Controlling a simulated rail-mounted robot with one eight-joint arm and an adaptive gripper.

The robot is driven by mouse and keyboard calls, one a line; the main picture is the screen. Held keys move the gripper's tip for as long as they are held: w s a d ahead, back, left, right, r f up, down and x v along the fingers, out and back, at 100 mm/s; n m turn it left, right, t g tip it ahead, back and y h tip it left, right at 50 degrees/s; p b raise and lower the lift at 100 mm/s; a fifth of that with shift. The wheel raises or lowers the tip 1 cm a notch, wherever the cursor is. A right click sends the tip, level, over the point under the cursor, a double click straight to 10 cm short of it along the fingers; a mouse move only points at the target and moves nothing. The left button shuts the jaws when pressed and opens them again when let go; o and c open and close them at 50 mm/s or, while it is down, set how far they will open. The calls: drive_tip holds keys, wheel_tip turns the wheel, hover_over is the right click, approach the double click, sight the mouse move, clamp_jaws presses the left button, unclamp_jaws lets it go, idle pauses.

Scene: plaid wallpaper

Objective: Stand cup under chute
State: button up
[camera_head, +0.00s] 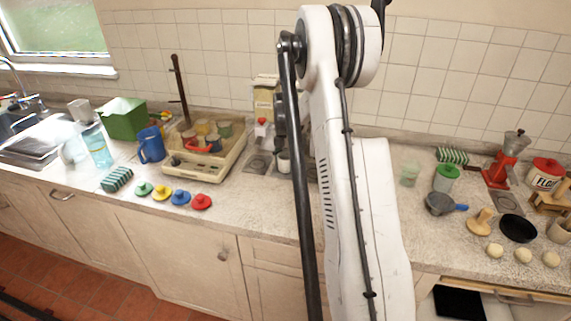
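A small white cup (284,163) stands on the counter just left of my white arm, partly hidden behind my arm's dark rod. I cannot clearly make out a chute. A dark part, apparently my gripper (281,135), shows beside my arm above the cup. Its fingers are too hidden to tell whether they are open or touching the cup.
A beige tray (178,170) with small pots, a blue jug (150,145) and a green bin (124,119) stand left. Several coloured lidded pieces line the front edge. A red coffee maker (505,160), a black pan (518,229) and a grey saucepan (440,203) stand right.

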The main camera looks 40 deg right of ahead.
drive_tip(key=o, duration=0.4)
wheel_tip(320, 180, up, 12)
drive_tip(key=s+a+r+m+t, duration=0.1)
drive_tip(key=s+a+r+m, duration=0.25)
drive_tip(key=a+r, duration=0.65)
drive_tip(key=s+a+r+m+t, duration=0.2)
drive_tip(key=s+a+m, duration=0.4)
drive_tip(key=a, duration=0.5)
drive_tip(key=s+a+r+m+t, duration=0.1)
drive_tip(key=s+a+m+t, duration=0.1)
drive_tip(key=s+a+m, duration=0.55)
drive_tip(key=s+a+f+m, duration=0.1)
drive_tip(key=s+a, duration=0.2)
drive_tip(key=s+a+f+m+t, duration=0.1)
drive_tip(key=s+a, duration=0.2)
drive_tip(key=a, duration=0.1)
drive_tip(key=s+a+f+m+t, duration=0.1)
drive_tip(key=s+a+f, duration=0.1)
drive_tip(key=s+a, duration=0.1)
drive_tip(key=shift+s+a, duration=0.3)
drive_tip(key=shift+s, duration=0.1)
